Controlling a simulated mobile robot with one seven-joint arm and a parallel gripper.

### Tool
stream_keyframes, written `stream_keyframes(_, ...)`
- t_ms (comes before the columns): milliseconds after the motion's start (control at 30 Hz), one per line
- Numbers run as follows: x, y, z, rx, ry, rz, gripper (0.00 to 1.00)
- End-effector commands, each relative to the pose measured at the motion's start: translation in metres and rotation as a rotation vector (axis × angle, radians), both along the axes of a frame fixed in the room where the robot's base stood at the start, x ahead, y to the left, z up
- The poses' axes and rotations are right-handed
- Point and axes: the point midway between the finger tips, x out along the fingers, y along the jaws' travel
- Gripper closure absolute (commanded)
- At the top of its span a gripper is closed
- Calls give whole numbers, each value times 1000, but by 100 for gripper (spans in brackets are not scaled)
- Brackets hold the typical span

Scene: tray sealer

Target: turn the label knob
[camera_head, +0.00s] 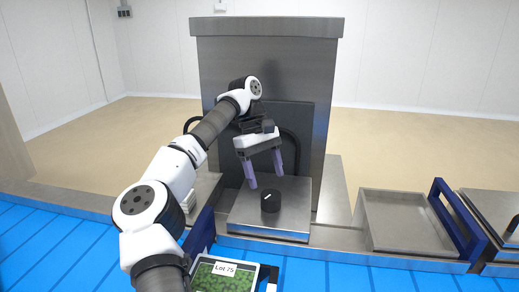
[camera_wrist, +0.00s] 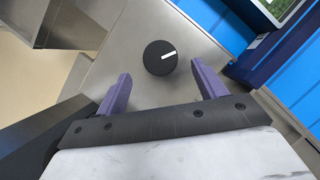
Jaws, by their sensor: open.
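The label knob (camera_head: 270,201) is a round black dial with a white pointer mark, standing on a flat metal plate (camera_head: 290,218) at the foot of the tall steel machine. In the wrist view the knob (camera_wrist: 160,58) lies ahead of the fingertips, between their lines, with its white mark pointing right and slightly up. My gripper (camera_head: 265,181) has two purple fingers, spread apart and empty, above the knob. In the wrist view the gripper (camera_wrist: 158,82) shows both fingers clear of the knob.
The tall steel machine body (camera_head: 220,75) rises behind the knob. A shallow metal tray (camera_head: 405,220) and a dark blue bracket (camera_head: 455,220) are to the right. A blue belt (camera_head: 40,250) runs along the front.

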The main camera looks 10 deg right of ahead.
Motion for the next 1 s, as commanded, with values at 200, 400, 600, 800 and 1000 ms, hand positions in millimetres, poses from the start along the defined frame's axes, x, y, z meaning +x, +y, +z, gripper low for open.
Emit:
stream_keyframes(200, 15, 8, 47, 4, -3, 5, 30)
stream_keyframes(400, 23, 11, 65, 1, -1, 2, 30)
stream_keyframes(600, 25, 13, 69, -1, 0, 0, 30)
stream_keyframes(800, 25, 13, 69, -1, 0, 0, 30)
stream_keyframes(1000, 25, 13, 68, 0, 0, 0, 30)
